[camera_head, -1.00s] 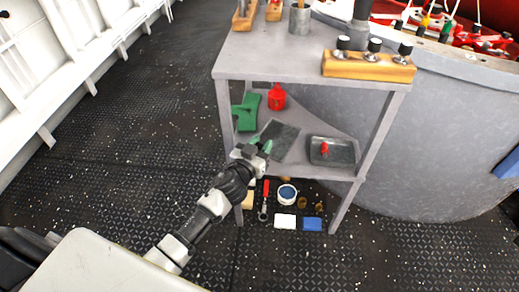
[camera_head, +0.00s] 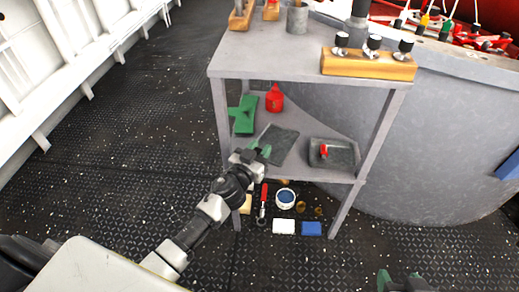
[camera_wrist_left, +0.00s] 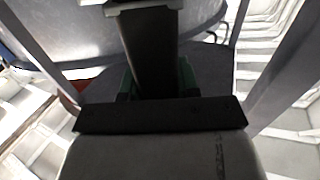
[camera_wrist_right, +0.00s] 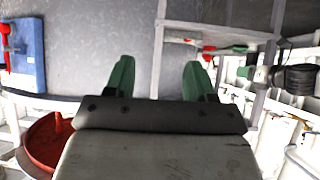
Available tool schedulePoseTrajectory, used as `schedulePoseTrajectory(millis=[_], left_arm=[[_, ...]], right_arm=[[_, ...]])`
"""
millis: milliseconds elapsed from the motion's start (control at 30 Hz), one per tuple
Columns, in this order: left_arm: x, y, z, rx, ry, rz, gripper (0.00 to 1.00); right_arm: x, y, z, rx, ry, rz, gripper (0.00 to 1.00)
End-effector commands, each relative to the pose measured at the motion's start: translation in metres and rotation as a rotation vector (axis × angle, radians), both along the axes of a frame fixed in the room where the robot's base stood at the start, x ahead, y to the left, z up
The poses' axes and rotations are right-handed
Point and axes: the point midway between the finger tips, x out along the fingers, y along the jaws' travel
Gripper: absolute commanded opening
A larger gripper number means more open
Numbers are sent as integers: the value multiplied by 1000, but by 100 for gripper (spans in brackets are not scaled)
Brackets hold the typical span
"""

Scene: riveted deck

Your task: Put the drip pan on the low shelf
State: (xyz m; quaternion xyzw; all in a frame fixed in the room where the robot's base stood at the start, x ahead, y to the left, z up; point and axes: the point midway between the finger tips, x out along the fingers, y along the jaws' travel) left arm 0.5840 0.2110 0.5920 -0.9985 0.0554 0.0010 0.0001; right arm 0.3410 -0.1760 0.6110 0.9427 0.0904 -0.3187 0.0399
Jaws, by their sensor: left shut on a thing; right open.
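My left gripper (camera_head: 259,154) is at the left front of the low shelf (camera_head: 318,173), under the cart's top. It is shut on a dark flat thing (camera_head: 280,143), which looks like the drip pan and reaches in over the shelf. In the left wrist view this dark thing (camera_wrist_left: 152,50) runs away between the green fingers. I cannot tell whether it touches the shelf. A grey rimmed tray (camera_head: 345,158) with a red-handled item (camera_head: 324,151) sits at the shelf's right. My right gripper (camera_head: 400,282) is open and empty, low at the right; its fingers show in the right wrist view (camera_wrist_right: 156,78).
A green piece (camera_head: 243,115) and a red can (camera_head: 274,98) stand at the shelf's back left. Cart legs (camera_head: 371,135) bound the shelf. Below are a blue-topped tin (camera_head: 286,198), a white box (camera_head: 283,227) and a blue box (camera_head: 311,229). Open floor lies left.

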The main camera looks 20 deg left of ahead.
Motion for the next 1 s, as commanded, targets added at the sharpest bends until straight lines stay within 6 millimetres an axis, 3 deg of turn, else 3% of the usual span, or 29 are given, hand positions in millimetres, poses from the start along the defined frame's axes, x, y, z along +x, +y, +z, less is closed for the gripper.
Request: schedulePoseTrajectory(millis=[500,1000], left_arm=[[0,0,-20,1,-2,0,0],[0,0,-39,2,-1,0,0]], right_arm=[[36,19,46,103,-434,30,55],[41,31,102,215,-874,55,55]])
